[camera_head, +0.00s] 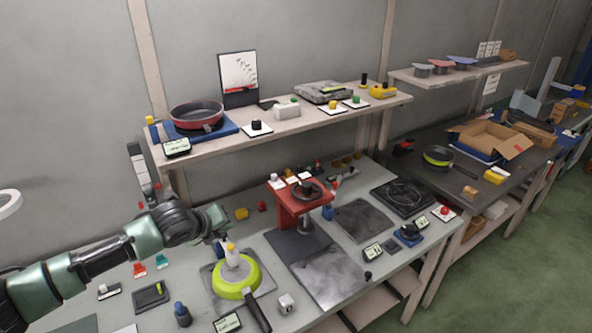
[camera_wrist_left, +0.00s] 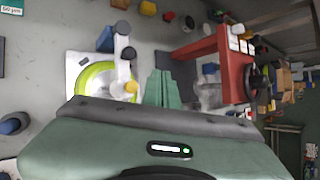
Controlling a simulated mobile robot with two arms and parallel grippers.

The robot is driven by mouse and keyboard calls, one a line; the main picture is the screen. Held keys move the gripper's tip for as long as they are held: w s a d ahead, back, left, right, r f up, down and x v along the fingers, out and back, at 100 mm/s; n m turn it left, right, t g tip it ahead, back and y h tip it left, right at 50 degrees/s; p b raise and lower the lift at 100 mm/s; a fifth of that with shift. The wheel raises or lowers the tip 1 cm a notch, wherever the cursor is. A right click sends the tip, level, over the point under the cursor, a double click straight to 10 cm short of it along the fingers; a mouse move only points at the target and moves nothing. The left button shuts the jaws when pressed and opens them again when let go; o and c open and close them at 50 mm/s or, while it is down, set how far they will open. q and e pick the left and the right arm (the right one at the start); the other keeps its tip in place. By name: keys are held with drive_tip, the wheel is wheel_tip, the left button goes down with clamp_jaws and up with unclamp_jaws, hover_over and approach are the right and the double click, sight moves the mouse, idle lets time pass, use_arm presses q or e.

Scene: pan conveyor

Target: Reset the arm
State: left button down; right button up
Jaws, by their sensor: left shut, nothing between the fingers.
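My left arm comes in from the left in the head view. Its left gripper (camera_head: 219,216) hangs above the back part of the workbench, behind the lime-green pan (camera_head: 236,291) and left of the red press (camera_head: 300,211). In the left wrist view the green fingers of the left gripper (camera_wrist_left: 162,88) are together, with nothing between them. They point between the lime-green pan (camera_wrist_left: 91,77) and the red press (camera_wrist_left: 225,47), apart from both. The fingertips are hard to make out in the head view. My right gripper is not in view.
A second table on the right has an open cardboard box (camera_head: 512,146).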

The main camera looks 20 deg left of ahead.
use_arm(q)
drive_tip(key=s+d+f+n+g+h, duration=0.1)
drive_tip(key=s+d+f+n, duration=0.35)
drive_tip(key=s+d, duration=0.35)
drive_tip(key=s+d+f+n+g+h, duration=0.1)
drive_tip(key=s+d+f+n, duration=0.4)
drive_tip(key=d, duration=0.4)
drive_tip(key=s+n+g+y, duration=0.2)
drive_tip(key=s+n+g, duration=0.2)
drive_tip(key=s+n, duration=1.35)
drive_tip(key=s+f+m+g+b, duration=0.1)
drive_tip(key=s+f+b, duration=0.2)
drive_tip(key=f, duration=1.4)
drive_tip(key=s+f+m+b, duration=0.1)
drive_tip(key=s+f+b, duration=0.15)
drive_tip(key=f, duration=1.45)
drive_tip(key=s+a+f+g+b, duration=0.1)
drive_tip(key=s+f+b, duration=0.3)
drive_tip(key=s+f, duration=1.1)
wheel_tip(320, 180, down, 4)
drive_tip(key=shift+s+a+r+m, duration=0.15)
drive_tip(key=shift+s+a+m, duration=0.2)
drive_tip(key=shift+a, duration=0.55)
